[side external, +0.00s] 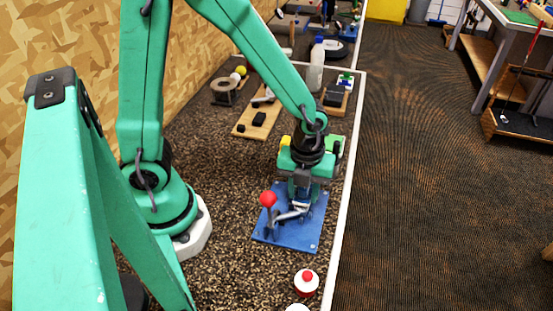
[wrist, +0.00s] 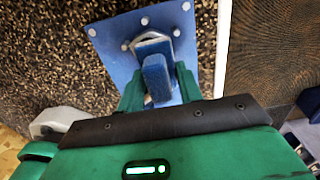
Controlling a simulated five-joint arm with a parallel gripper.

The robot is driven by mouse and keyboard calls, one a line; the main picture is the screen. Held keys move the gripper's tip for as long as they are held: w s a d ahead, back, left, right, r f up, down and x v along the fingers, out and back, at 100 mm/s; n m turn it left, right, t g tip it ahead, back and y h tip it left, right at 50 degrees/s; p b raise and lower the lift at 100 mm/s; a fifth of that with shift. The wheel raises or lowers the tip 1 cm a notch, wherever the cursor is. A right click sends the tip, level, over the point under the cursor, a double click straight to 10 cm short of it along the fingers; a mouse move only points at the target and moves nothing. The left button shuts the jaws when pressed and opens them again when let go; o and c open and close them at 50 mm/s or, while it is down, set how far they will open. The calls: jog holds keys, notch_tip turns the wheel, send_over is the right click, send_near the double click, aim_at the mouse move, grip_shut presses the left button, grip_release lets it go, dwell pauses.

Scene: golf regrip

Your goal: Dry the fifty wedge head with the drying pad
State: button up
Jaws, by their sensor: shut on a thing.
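My gripper (side external: 301,183) is low over a blue base plate (side external: 283,236) near the bench's right edge. In the wrist view, my gripper (wrist: 158,86) has its two green fingers shut on a blue block-shaped pad (wrist: 155,72), which looks like the drying pad. The plate (wrist: 107,40) lies beneath. A grey metal piece (wrist: 152,43), perhaps the wedge head, shows just beyond the pad's end. I cannot tell whether the pad touches it. In the side view, a clamp with a red ball knob (side external: 268,199) stands on the plate; my gripper hides part of it.
A red-and-white round container (side external: 306,282) stands in front of the plate. Behind my gripper are a wooden board (side external: 256,122) with a black block and a pale bottle (side external: 316,66). The speckled bench is clear left of the plate; its white edge (side external: 344,205) is close on the right.

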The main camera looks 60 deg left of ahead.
jog(key=shift+w+a+f, duration=0.1)
dwell(0.3)
jog(key=shift+w+a, duration=0.3)
jog(key=shift+w, duration=0.05)
jog(key=shift+s+d, duration=0.1)
jog(key=shift+s+d, duration=0.65)
jog(key=shift+s+d+f, duration=0.1)
jog(key=shift+s, duration=0.05)
jog(key=shift+w+a, duration=0.85)
jog(key=shift+w, duration=0.05)
jog(key=shift+s+d, duration=0.1)
jog(key=shift+s, duration=0.05)
jog(key=shift+s+d, duration=0.7)
jog(key=shift+s, duration=0.1)
